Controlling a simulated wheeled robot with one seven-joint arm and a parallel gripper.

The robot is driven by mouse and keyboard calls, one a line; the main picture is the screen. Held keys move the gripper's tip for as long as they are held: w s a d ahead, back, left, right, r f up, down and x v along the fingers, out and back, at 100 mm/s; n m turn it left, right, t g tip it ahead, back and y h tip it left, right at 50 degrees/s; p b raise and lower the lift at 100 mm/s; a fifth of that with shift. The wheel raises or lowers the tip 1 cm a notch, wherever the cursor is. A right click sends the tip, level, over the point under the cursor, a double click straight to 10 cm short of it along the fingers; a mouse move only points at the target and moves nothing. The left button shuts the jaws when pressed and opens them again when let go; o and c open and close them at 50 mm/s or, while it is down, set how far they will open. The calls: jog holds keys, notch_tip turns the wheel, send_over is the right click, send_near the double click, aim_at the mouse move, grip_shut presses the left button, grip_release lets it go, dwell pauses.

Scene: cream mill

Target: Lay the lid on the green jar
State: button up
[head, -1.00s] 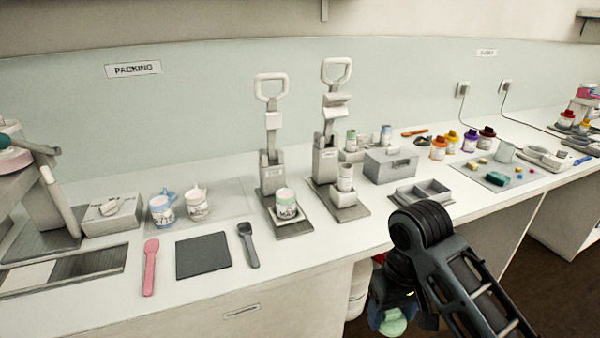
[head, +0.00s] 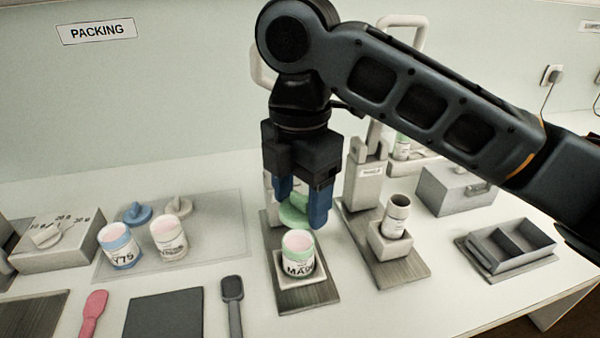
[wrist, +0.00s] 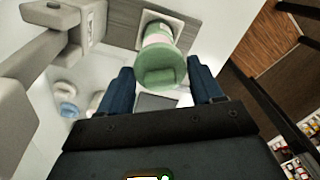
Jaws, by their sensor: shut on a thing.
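The green jar (head: 298,262), with a green rim, pink cream inside and a white label, stands upright in a pale square holder on the left press. My gripper (head: 302,208) is shut on the green lid (head: 293,212), with a blue finger on either side of it. The lid is above and slightly behind the jar's open top, apparently apart from it. In the wrist view the lid (wrist: 161,68) sits between the fingertips and hides part of the jar (wrist: 158,33). The size of the gap cannot be told.
The left press's handle rises behind my gripper. A dark spatula (head: 232,300) lies in front.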

jog(key=shift+w+a, duration=0.1)
jog(key=shift+a, duration=0.1)
jog(key=shift+f+b, duration=2.3)
jog(key=shift+f, duration=0.1)
jog(key=shift+r+p, duration=0.1)
jog(key=shift+p, duration=0.3)
jog(key=shift+f+p, duration=0.5)
jog(key=shift+p, duration=0.05)
dwell(1.1)
jog(key=o, duration=1.1)
jog(key=shift+o, duration=0.4)
jog(key=shift+r+p, duration=0.2)
jog(key=shift+p, duration=0.2)
